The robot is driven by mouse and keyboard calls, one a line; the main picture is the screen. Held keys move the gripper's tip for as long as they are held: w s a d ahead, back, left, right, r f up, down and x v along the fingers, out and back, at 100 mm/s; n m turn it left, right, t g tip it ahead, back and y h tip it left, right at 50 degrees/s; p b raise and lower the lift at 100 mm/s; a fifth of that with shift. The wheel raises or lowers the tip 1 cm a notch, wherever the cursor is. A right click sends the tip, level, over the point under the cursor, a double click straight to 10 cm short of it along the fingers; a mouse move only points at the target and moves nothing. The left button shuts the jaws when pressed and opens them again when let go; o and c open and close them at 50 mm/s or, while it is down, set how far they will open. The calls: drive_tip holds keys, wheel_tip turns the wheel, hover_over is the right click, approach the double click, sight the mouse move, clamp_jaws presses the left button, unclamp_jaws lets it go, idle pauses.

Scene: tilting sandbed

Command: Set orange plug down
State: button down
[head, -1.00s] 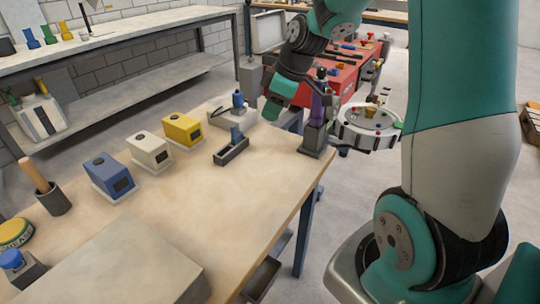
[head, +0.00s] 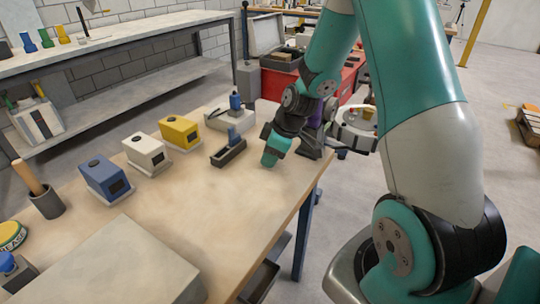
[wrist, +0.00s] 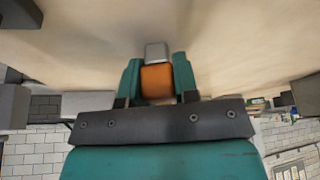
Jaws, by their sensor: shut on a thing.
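The orange plug (wrist: 156,82) shows in the wrist view as an orange block with a grey end piece (wrist: 157,52). My gripper (wrist: 157,78) is shut on it, with a teal finger on each side. The grey end points toward the pale workbench top (wrist: 235,40). In the head view my gripper (head: 271,160) is low over the bench near its right edge, and the plug is hidden there. I cannot tell whether the plug touches the bench.
A dark tray with a blue piece (head: 228,150) lies just left of my gripper. Blue (head: 104,178), white (head: 145,153) and yellow (head: 180,132) boxes stand farther left. A grey slab (head: 110,265) lies at the front. The bench between slab and gripper is clear.

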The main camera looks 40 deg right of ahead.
drive_tip(key=shift+f, duration=0.2)
drive_tip(key=c, duration=0.9)
unclamp_jaws()
drive_tip(key=shift+r, duration=0.1)
drive_tip(key=shift+o, duration=0.2)
drive_tip(key=shift+d+r, duration=0.1)
drive_tip(key=shift+r, duration=0.35)
drive_tip(key=v, duration=1.1)
drive_tip(key=s+a+r+g, duration=0.1)
drive_tip(key=s+a+r, duration=0.15)
drive_tip(key=a, duration=0.45)
drive_tip(key=s+a+r, duration=0.2)
drive_tip(key=a+r, duration=0.1)
drive_tip(key=a, duration=0.4)
drive_tip(key=s+a+r+g, duration=0.1)
drive_tip(key=s+a, duration=0.4)
drive_tip(key=s, duration=0.2)
drive_tip(key=s+a+r+m+g+y, duration=0.1)
drive_tip(key=s+a+r, duration=0.1)
drive_tip(key=s+a, duration=0.4)
drive_tip(key=shift+s+m+p, duration=0.3)
drive_tip(key=shift+s+p, duration=0.15)
drive_tip(key=shift+s, duration=0.65)
